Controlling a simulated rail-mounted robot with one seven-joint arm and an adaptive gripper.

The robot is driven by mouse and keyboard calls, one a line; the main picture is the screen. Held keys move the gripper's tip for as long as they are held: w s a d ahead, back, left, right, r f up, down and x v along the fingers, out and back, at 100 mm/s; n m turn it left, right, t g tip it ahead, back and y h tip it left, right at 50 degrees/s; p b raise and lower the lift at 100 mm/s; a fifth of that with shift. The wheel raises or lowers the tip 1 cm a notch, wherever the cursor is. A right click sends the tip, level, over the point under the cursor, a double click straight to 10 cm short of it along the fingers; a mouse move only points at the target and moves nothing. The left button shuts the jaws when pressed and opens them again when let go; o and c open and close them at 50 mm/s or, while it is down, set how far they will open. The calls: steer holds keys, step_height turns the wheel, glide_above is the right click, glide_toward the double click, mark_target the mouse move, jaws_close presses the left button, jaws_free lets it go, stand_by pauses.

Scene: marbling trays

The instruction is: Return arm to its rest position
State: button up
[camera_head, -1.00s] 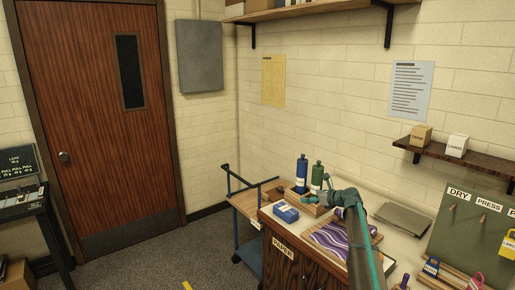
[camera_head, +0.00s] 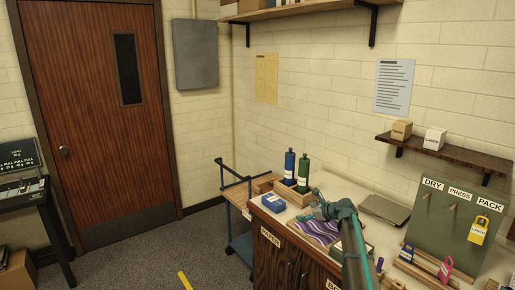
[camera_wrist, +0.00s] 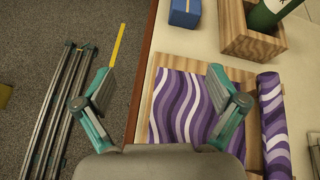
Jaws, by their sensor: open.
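My gripper (camera_wrist: 160,88) is open and empty in the wrist view. Its two teal-and-grey fingers are spread above the counter's front edge, over a flat purple-and-white wavy sheet (camera_wrist: 181,112) on a wooden board. In the head view my arm comes up from the lower right, and my gripper (camera_head: 312,205) hangs over the counter near the purple sheet (camera_head: 312,229). The fingertips are small there. A rolled purple piece (camera_wrist: 273,125) lies along the right side of the sheet in the wrist view.
A blue box (camera_head: 273,202) and a wooden caddy (camera_head: 288,193) with blue and green bottles stand behind my gripper. A blue cart (camera_head: 240,246) is left of the counter. A green pegboard (camera_head: 455,228) with tags stands right. Open floor (camera_head: 140,262) lies in front of the door.

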steer(key=s+a+f+n+g+h, duration=0.25)
steer(key=s+f+n, duration=0.55)
steer(key=s, duration=0.5)
steer(key=s+a+f+n+g+h, duration=0.1)
steer(key=s+a+f+n+g, duration=0.3)
steer(key=s+f, duration=0.75)
steer(key=s+d+f+n+g+h, duration=0.1)
steer(key=s+f+n+h, duration=0.15)
steer(key=s+n, duration=0.75)
steer(key=s+d+f+n+g+h, duration=0.1)
steer(key=s+f+n+g+h, duration=0.2)
steer(key=s, duration=1.2)
steer(key=s+f+g+y+b, duration=0.1)
steer(key=s+f+g+b, duration=0.4)
steer(key=s+f, duration=2.3)
steer(key=b, duration=0.5)
steer(key=shift+n+g, duration=0.3)
steer(key=shift+g, duration=0.05)
steer(key=shift+s+d, duration=0.1)
